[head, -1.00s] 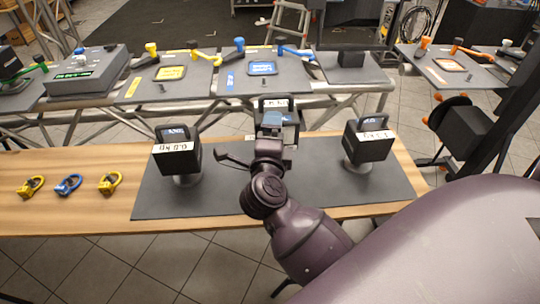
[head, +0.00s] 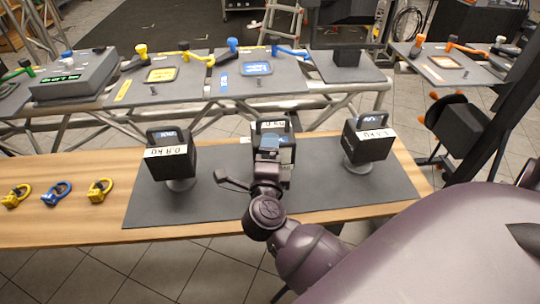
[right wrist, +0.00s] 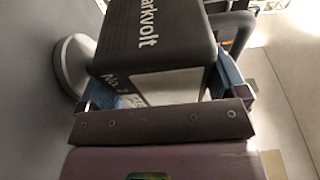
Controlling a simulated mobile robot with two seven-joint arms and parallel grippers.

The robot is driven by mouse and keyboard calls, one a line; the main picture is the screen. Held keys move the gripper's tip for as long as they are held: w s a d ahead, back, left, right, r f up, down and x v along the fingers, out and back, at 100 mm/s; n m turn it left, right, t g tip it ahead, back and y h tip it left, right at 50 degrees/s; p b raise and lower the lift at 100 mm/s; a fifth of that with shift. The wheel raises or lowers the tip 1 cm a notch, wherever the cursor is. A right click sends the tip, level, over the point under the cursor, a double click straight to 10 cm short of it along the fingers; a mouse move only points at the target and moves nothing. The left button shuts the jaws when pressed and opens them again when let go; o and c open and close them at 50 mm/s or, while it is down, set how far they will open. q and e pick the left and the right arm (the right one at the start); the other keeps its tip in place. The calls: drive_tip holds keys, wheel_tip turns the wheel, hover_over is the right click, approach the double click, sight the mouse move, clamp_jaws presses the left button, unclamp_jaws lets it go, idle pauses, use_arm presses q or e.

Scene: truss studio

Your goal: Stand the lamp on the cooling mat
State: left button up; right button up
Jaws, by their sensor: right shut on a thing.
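Three black box-shaped lamps with handles and white labels are in the head view: a left lamp (head: 172,163), a middle lamp (head: 271,127) and a right lamp (head: 369,147). The left and right lamps stand upright on round grey bases on the dark grey mat (head: 215,205). My right gripper (head: 265,150) is shut on the middle lamp, which looks upright. In the right wrist view the lamp body (right wrist: 160,35) sits between the blue finger pads, with its round base (right wrist: 75,65) at left. I cannot tell whether that base touches a surface. My left gripper is out of view.
The mat lies on a wooden bench (head: 60,225), with yellow and blue rings (head: 56,194) at left. Behind is a truss-borne row of grey panels with a yellow-framed pad (head: 161,75), a blue-framed pad (head: 257,68) and a grey device (head: 75,75). Bare mat lies between the lamps.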

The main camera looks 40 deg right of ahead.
drive_tip(key=o, duration=1.1)
drive_tip(key=shift+o, duration=0.2)
drive_tip(key=shift+s+a, duration=0.2)
drive_tip(key=shift+s, duration=0.05)
drive_tip(key=v, duration=1.1)
drive_tip(key=shift+s+a, duration=0.15)
drive_tip(key=shift+r, duration=0.1)
